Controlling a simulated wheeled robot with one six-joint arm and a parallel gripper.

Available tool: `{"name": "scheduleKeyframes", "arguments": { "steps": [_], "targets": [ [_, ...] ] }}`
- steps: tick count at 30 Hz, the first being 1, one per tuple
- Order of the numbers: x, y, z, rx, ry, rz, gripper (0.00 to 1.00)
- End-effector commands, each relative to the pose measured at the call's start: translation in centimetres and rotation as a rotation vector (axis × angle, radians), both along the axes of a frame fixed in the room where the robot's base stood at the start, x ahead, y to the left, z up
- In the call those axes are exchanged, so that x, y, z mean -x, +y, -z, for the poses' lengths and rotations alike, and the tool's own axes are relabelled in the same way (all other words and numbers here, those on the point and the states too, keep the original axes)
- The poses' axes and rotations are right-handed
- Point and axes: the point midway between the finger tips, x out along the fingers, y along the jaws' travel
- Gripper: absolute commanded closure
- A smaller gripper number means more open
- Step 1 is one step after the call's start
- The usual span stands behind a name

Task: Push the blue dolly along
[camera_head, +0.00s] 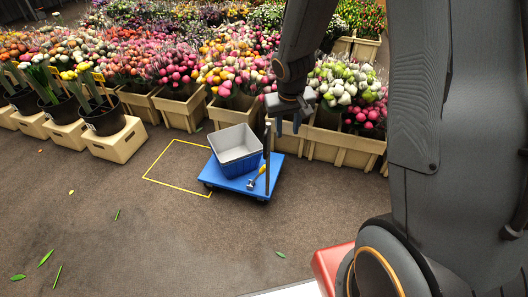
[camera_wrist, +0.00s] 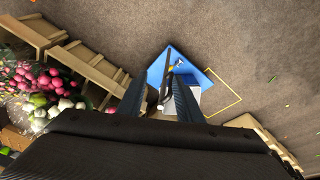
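The blue dolly (camera_head: 222,181) stands on the brown floor and carries a blue bin (camera_head: 233,164) with a pale grey inside. A thin upright post (camera_head: 267,168) rises from the dolly's right side. The dolly also shows in the wrist view (camera_wrist: 190,68), with the post (camera_wrist: 168,62) seen from above. My gripper (camera_head: 288,127) is above and just right of the post in the head view. In the wrist view its two fingers (camera_wrist: 153,92) are apart. The post shows in the gap near the right finger; I cannot tell whether they touch.
A small yellow-handled tool (camera_head: 256,178) lies on the dolly. A yellow outline (camera_head: 160,184) marks the floor at the dolly's left. Wooden flower crates (camera_head: 180,112) line the back and right. Pale crates with dark pots (camera_head: 116,142) stand at left. The front floor is mostly clear, with scattered leaves.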

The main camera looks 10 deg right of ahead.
Motion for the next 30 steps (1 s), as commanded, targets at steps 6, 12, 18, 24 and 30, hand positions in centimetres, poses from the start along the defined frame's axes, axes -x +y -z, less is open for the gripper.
{"name": "scheduleKeyframes", "arguments": {
  "steps": [6, 12, 18, 24, 30],
  "targets": [
    [-7.9, 1.4, 8.8, -0.036, -0.089, -0.038, 0.68],
    [-11.5, 2.8, 13.7, -0.080, -0.138, -0.066, 0.68],
    [-12.5, 3.3, 15.2, -0.097, -0.151, -0.073, 0.68],
    [-13.0, 3.3, 16.3, -0.097, -0.150, -0.073, 0.68],
    [-13.9, 3.4, 18.7, -0.097, -0.150, -0.072, 0.68]
  ]
}}
